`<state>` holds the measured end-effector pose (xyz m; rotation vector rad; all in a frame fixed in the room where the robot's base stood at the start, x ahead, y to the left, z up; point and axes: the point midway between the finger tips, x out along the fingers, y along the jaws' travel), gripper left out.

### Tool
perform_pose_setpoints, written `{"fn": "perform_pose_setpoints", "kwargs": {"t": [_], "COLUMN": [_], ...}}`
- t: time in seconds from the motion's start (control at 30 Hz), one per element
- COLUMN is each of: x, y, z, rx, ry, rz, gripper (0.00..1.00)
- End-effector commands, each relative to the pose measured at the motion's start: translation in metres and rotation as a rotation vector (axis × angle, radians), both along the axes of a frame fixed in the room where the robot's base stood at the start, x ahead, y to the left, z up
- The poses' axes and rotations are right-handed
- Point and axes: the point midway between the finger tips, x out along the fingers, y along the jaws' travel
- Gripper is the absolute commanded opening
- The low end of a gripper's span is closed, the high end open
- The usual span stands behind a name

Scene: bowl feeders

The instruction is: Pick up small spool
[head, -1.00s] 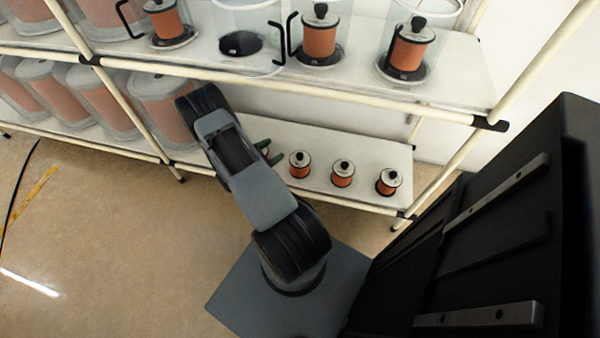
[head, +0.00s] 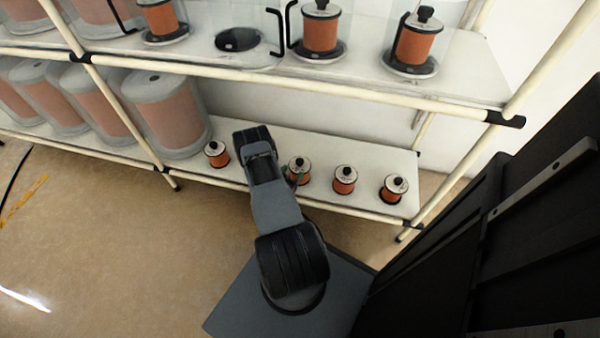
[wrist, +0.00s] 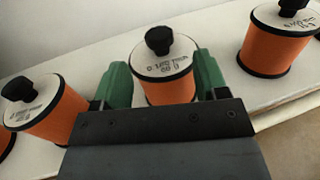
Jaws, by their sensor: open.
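Small orange spools with white tops and black knobs stand in a row on the lower shelf. One small spool (head: 299,170) stands beside the end of my arm in the head view. In the wrist view, a small spool (wrist: 165,72) stands upright between the two green fingers of my gripper (wrist: 163,75). The fingers are open, one on each side of it; whether they touch it I cannot tell. In the head view my gripper (head: 290,174) is mostly hidden behind my arm, with a bit of green showing.
Neighbouring small spools stand left (wrist: 48,110) and right (wrist: 278,40) in the wrist view. Others stand along the shelf (head: 217,153), (head: 344,180), (head: 393,189). Large spools (head: 165,110) fill the left. The upper shelf's front rail (head: 330,92) runs overhead.

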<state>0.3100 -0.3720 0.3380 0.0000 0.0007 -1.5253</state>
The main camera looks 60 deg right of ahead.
Motion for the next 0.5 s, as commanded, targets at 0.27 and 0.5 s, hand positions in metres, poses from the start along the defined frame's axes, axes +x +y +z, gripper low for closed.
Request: {"fn": "perform_pose_setpoints", "kwargs": {"t": [0.27,0.5], "x": [0.001,0.003], "y": [-0.019,-0.050], "z": [-0.001,0.000], "rx": [-0.002,-0.002], "ry": [-0.003,-0.003], "rz": [-0.002,-0.003], "gripper": [0.67,0.67]}}
